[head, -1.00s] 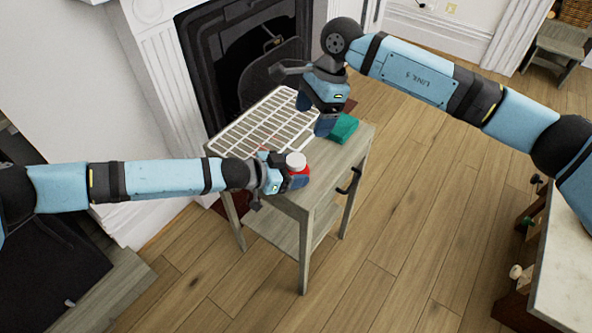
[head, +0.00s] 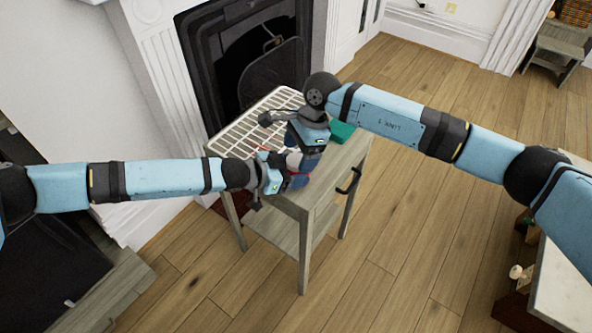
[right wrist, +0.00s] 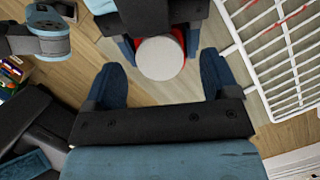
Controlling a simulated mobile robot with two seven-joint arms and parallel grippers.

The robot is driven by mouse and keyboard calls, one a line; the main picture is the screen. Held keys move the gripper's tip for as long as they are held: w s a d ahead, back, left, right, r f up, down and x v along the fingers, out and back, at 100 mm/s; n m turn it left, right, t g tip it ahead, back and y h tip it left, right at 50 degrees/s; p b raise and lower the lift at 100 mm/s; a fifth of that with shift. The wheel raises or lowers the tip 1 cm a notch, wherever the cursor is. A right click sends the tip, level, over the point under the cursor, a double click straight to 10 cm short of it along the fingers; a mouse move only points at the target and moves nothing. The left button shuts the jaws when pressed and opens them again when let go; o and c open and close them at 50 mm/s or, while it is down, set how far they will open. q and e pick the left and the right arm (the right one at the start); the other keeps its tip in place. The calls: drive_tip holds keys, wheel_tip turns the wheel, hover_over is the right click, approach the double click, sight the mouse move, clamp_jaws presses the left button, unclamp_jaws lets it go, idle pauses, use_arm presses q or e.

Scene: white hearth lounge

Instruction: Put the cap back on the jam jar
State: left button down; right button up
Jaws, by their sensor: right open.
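The jam jar, red at its sides (right wrist: 180,36), shows in the right wrist view with a round white cap (right wrist: 160,59) over its top. I cannot tell whether the cap is seated or loose. My left gripper (head: 279,176) has its fingers on both sides of the jar, shut on it above the small grey table (head: 318,187). My right gripper (head: 299,168) is open and empty, pointing down over the jar. In the right wrist view its fingers stand apart on either side of the cap, nearer the camera. In the head view my right gripper mostly hides the jar and cap.
A white wire rack (head: 240,135) covers much of the tabletop, close beside both grippers. A teal block (head: 342,132) lies at the table's back right. A fireplace (head: 245,60) stands behind. Open wooden floor (head: 420,230) lies to the right.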

drive_tip(key=shift+s+a+f, duration=0.1)
drive_tip(key=shift+a+f, duration=0.1)
drive_tip(key=shift+f, duration=0.45)
drive_tip(key=shift+c, duration=0.5)
drive_tip(key=c, duration=1.1)
drive_tip(key=shift+s+m+t, duration=0.1)
drive_tip(key=shift+m+t, duration=0.4)
drive_tip(key=shift+m, duration=1.2)
drive_tip(key=o, duration=1)
drive_tip(key=shift+o, duration=0.2)
